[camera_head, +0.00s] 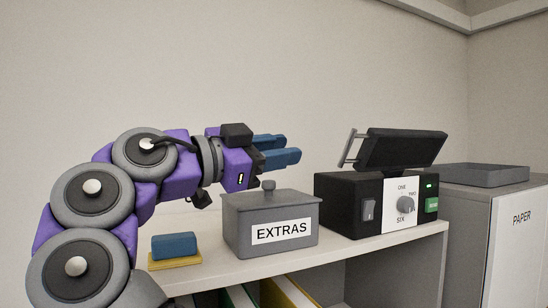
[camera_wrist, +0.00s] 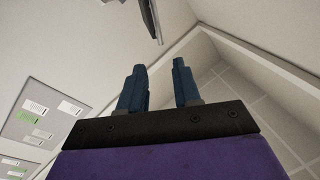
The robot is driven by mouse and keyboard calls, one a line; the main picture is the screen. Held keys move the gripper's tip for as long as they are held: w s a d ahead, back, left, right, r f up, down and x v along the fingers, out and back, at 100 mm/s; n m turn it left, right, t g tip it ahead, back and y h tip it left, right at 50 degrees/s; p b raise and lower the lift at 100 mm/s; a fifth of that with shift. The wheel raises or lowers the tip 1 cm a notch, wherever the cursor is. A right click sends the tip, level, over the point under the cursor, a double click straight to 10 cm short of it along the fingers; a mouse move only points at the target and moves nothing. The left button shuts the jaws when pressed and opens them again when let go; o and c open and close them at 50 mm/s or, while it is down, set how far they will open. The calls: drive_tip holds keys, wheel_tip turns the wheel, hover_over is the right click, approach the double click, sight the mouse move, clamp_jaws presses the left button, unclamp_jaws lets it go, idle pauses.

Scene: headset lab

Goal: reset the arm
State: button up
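My gripper (camera_head: 282,149) is at the end of my purple and grey arm, raised above the shelf top and pointing right in the head view. It is above the lidded grey EXTRAS box (camera_head: 240,226) and apart from it. In the wrist view, the two blue fingers of my gripper (camera_wrist: 160,82) stand apart with nothing between them.
A black device (camera_head: 346,207) with a dial, switch and tilted screen (camera_head: 402,148) stands right of the box. A blue and yellow block (camera_head: 174,247) lies left of it. A grey tray (camera_head: 485,174) tops the PAPER cabinet (camera_head: 520,245). Binders (camera_head: 285,292) stand below the shelf top.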

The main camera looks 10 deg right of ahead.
drive_tip(key=shift+f, duration=0.1)
drive_tip(key=w+d+f+n+g+y+b, duration=0.2)
drive_tip(key=d+f+n+g+b, duration=0.3)
drive_tip(key=d+f, duration=0.75)
drive_tip(key=s+d+f+n+g+y+b, duration=0.1)
drive_tip(key=s+d+f+n+y+b, duration=0.2)
drive_tip(key=f, duration=0.7)
drive_tip(key=s+d+f+n+g+y+b, duration=0.1)
drive_tip(key=s+d+f+n, duration=0.2)
drive_tip(key=f, duration=0.7)
drive_tip(key=s+d+f+n+y+b, duration=0.25)
drive_tip(key=s+f, duration=0.25)
drive_tip(key=f, duration=0.5)
drive_tip(key=s+a+f+n+g+y+b, duration=0.2)
drive_tip(key=s+a+f, duration=0.4)
drive_tip(key=s+f, duration=0.4)
drive_tip(key=s+a+f+n+g+y+b, duration=0.1)
drive_tip(key=s+a+f+n+y+b, duration=0.2)
drive_tip(key=s+a+f+y, duration=0.3)
drive_tip(key=s+a+f, duration=0.1)
drive_tip(key=s+f, duration=0.4)
drive_tip(key=f, duration=0.7)
drive_tip(key=shift+s+a+f+g+b, duration=0.15)
drive_tip(key=shift+f+g+b, duration=0.1)
drive_tip(key=shift+g+b, duration=0.15)
drive_tip(key=shift+y, duration=0.25)
drive_tip(key=shift+c, duration=0.2)
